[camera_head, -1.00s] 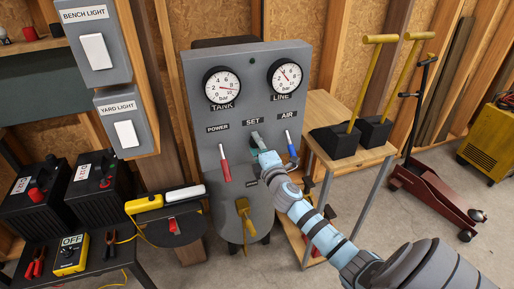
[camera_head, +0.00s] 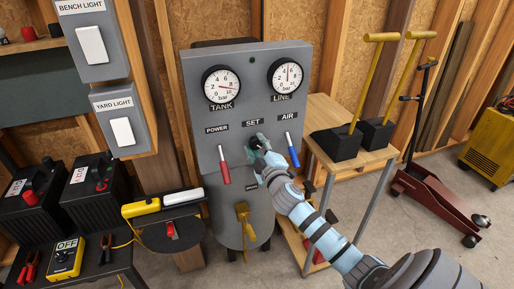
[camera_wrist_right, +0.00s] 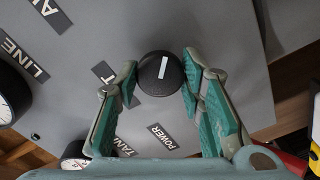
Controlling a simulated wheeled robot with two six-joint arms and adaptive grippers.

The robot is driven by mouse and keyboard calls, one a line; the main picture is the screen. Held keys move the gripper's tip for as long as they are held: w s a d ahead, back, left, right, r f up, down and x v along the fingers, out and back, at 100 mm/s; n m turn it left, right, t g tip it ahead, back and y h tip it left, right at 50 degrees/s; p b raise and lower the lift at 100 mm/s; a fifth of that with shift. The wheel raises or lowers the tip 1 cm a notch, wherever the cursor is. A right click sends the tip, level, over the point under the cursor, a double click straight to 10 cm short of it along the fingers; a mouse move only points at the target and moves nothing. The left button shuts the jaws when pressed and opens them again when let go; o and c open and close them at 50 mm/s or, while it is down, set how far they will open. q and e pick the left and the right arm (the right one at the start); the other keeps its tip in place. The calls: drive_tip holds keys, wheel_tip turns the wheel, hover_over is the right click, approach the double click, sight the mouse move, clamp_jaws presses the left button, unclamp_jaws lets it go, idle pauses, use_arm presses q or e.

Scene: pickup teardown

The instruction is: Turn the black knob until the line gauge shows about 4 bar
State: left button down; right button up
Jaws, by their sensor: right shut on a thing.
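The black knob (camera_wrist_right: 160,83) is round with a white mark and sits under the SET label on the grey panel (camera_head: 232,185). My right gripper (camera_wrist_right: 159,70) has its two fingers on either side of the knob and is shut on it. In the head view my right gripper (camera_head: 258,146) reaches the panel from the lower right and mostly hides the knob. The line gauge (camera_head: 286,76) at the panel's upper right has its needle nearly straight up, around 5. My left gripper is not in view.
The tank gauge (camera_head: 222,87) is at the panel's upper left. A red lever (camera_head: 224,168) and a blue lever (camera_head: 293,152) flank the knob closely. A small wooden table (camera_head: 350,160) stands to the right, and a yellow handle (camera_head: 244,220) sits below.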

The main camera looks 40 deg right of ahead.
drive_tip(key=shift+f, duration=0.1)
idle(0.3)
drive_tip(key=o, duration=1.1)
drive_tip(key=shift+o, duration=0.2)
drive_tip(key=v, duration=1.2)
